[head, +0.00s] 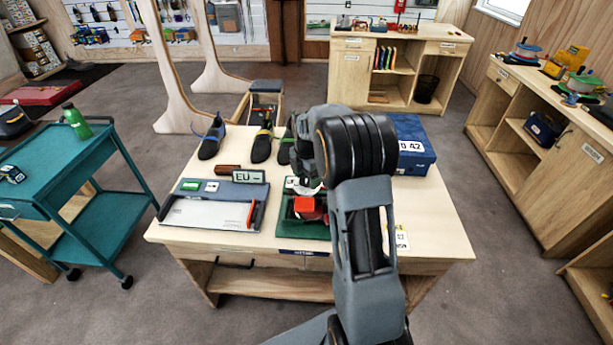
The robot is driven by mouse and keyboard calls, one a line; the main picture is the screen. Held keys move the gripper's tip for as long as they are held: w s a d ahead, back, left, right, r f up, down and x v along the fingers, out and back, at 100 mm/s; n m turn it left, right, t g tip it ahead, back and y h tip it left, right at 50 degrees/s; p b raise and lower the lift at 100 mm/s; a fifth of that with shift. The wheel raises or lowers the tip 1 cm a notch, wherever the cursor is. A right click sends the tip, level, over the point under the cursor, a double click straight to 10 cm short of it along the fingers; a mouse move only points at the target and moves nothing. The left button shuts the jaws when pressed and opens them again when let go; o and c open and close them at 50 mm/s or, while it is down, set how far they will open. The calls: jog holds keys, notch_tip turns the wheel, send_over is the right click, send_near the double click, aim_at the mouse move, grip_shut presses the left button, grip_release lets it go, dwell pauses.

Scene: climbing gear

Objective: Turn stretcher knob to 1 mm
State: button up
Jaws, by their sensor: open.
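A green tray or mat (290,226) lies at the front middle of the wooden table (220,245). A red block-like part (308,206) stands on it, possibly part of the stretcher. I cannot make out the stretcher's knob or any millimetre marks; my arm covers much of this area. My gripper (307,187) is just above and behind the red part, partly hidden by my own arm. It is open. Whether it touches anything cannot be told. Several dark climbing shoes (262,146) stand at the back of the table.
A blue shoe box (411,145) stands at the back right. A teal cart (50,175) is to the left, a wooden counter (535,130) to the right. Open floor surrounds the table.

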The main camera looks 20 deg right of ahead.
jog(key=shift+f, duration=0.3)
jog(key=c, duration=0.9)
